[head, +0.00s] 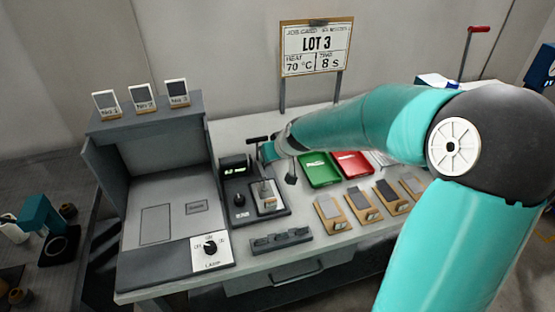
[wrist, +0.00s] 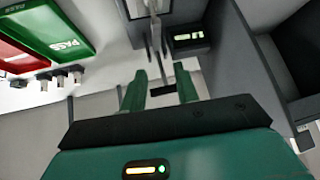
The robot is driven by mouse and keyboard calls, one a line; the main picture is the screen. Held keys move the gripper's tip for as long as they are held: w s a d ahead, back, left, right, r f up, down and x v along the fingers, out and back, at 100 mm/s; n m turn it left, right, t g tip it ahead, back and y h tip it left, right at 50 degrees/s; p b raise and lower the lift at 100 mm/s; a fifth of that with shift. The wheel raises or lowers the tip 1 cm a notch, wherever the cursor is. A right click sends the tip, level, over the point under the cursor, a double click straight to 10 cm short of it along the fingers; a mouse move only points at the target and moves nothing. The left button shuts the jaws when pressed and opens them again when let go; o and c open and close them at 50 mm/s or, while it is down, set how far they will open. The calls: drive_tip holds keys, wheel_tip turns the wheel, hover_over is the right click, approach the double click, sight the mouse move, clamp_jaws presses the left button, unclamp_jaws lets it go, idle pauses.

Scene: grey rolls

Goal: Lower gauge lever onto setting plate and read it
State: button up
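The gauge stands on the bench in the head view, with a small lit display (head: 235,166) and a dark base (head: 240,214). A small plate (head: 267,196) sits on that base; I take it for the setting plate. The lever's dark handle (head: 258,140) is raised above the gauge. My gripper (head: 268,151) is right beside the handle, partly hidden by its own arm. In the wrist view its two green fingers (wrist: 162,82) are apart, with a thin grey bar (wrist: 156,42) showing between and beyond them. The display (wrist: 188,38) is just right of the bar. Contact cannot be told.
Green (head: 318,171) and red (head: 352,164) trays lie right of the gauge. Several sample plates on wooden holders (head: 332,212) stand in front of them. A dark slotted rack (head: 281,240) lies at the front edge. A grey booth (head: 160,180) with a lamp knob stands left.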

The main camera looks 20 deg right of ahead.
drive_tip(key=s, duration=0.1)
drive_tip(key=s+r, duration=0.1)
drive_tip(key=s, duration=0.1)
drive_tip(key=shift+s+d+r, duration=0.1)
drive_tip(key=shift+d+r, duration=0.05)
drive_tip(key=shift+d, duration=0.15)
idle(0.6)
drive_tip(key=v, duration=1.3)
drive_tip(key=shift+s+r, duration=0.25)
idle(0.3)
